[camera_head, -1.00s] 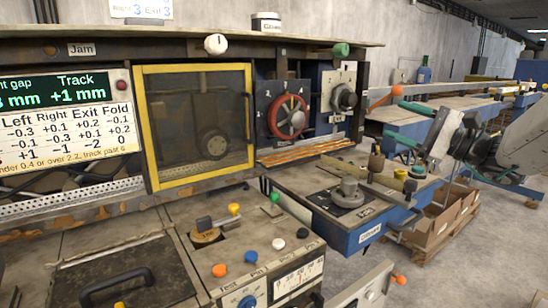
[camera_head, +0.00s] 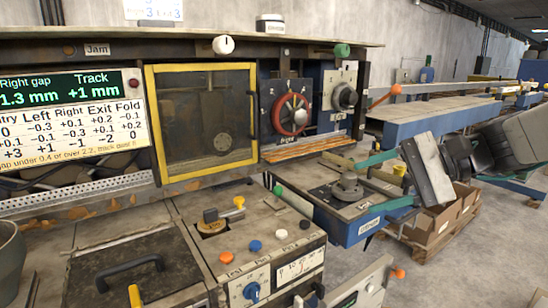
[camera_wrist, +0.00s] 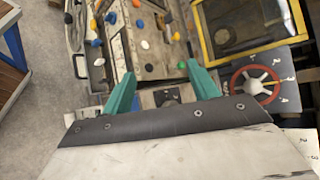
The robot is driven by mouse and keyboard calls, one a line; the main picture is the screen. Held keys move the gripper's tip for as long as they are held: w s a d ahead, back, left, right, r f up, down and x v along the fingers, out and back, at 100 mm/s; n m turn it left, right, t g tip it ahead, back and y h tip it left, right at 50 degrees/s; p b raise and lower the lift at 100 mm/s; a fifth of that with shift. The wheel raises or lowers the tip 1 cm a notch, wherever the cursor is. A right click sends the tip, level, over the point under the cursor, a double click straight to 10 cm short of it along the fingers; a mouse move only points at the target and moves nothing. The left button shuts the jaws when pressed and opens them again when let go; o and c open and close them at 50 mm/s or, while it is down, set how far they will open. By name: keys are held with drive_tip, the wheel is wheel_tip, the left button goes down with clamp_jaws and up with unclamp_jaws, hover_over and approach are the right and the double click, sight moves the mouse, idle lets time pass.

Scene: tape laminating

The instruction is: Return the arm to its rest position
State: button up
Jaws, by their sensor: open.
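My gripper (camera_head: 360,186) is at the right of the head view, in front of the blue drawer unit (camera_head: 362,232) with a round grey knob (camera_head: 347,187). Its two teal fingers are spread apart, with nothing seen between them. My dark wrist and arm fill the right side behind it. In the wrist view the open fingers (camera_wrist: 161,70) point toward the control panel (camera_wrist: 150,40) and its coloured knobs. The fingers look clear of the machine, but the exact gap to the drawer unit cannot be told.
A yellow-framed window (camera_head: 203,122) and a red handwheel (camera_head: 291,114) are on the machine front. A black-handled lid (camera_head: 135,275) lies at lower left. Cardboard boxes (camera_head: 437,222) stand on a pallet at right. Grey floor is open at the far right.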

drive_tip(key=s+f+n+g+h, duration=0.25)
drive_tip(key=s+f+h, duration=0.25)
drive_tip(key=s, duration=0.5)
drive_tip(key=s+d+f+n+h, duration=0.5)
drive_tip(key=s+d+h, duration=0.2)
drive_tip(key=s+d, duration=0.1)
drive_tip(key=shift+d+t+h, duration=0.3)
drive_tip(key=shift+d+t, duration=0.1)
drive_tip(key=shift+t, duration=0.05)
drive_tip(key=shift+f, duration=0.1)
